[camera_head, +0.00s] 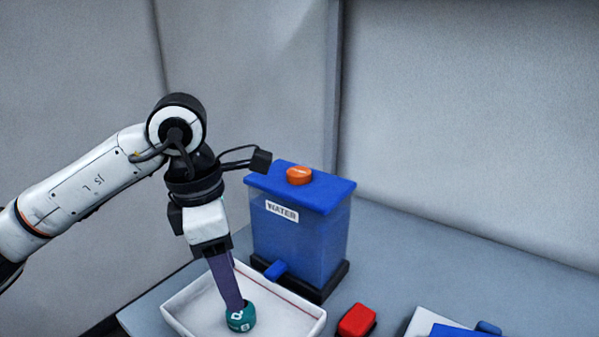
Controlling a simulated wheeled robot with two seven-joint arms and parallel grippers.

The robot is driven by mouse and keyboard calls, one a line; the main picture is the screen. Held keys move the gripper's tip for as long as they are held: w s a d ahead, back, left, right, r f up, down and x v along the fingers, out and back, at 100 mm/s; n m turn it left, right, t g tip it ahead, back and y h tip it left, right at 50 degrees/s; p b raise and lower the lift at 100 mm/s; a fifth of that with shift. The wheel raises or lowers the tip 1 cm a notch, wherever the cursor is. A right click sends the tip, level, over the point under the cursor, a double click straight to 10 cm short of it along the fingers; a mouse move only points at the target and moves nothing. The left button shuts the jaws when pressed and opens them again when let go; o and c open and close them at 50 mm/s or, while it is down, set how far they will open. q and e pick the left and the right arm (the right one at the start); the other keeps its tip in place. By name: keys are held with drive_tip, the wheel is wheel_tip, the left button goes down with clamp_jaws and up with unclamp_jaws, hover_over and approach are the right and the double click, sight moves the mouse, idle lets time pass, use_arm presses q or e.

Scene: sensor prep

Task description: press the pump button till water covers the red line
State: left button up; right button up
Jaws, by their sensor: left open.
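A white tray (185,307) stands on the table, with a thin red line (291,296) along its inner wall. I cannot make out any water in it. A teal round object (242,319) with white marks sits in the tray. My left gripper (235,303) points down into the tray, its fingers at the top of the teal object; the gap between them is hard to see. A red button-like block (356,319) on a dark base lies right of the tray, apart from my gripper. My right gripper is not in view.
A blue tank (300,243) labelled WATER, with an orange knob (299,175) on its lid and a blue spout (275,269) by the tray, stands behind. A white and blue item (455,329) is cut off at the lower right. The table (430,260) right of the tank is clear.

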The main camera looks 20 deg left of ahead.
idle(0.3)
use_arm(q)
clamp_jaws()
idle(1.6)
